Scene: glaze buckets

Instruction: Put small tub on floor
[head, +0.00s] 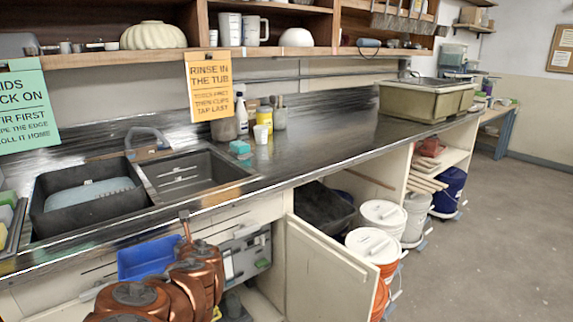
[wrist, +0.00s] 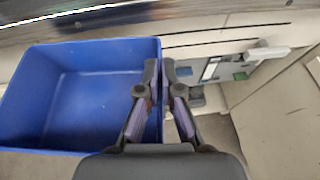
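The small tub is a blue, open-topped rectangular tub (head: 147,262) in the head view. It hangs in front of the cabinet below the sink counter, left of my copper-coloured arm. In the wrist view the tub (wrist: 75,95) fills the left side, and it looks empty. My gripper (wrist: 161,65) is closed on the tub's right wall, one finger inside and one outside. In the head view my arm hides the gripper's fingers. A small patch of floor (wrist: 222,130) shows to the right of the tub in the wrist view.
An open cabinet door (head: 325,270) stands right of my arm. White and orange buckets (head: 375,245) stand beyond it under the counter. The counter (head: 300,150) overhangs the tub. Open grey floor (head: 490,230) lies at the right.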

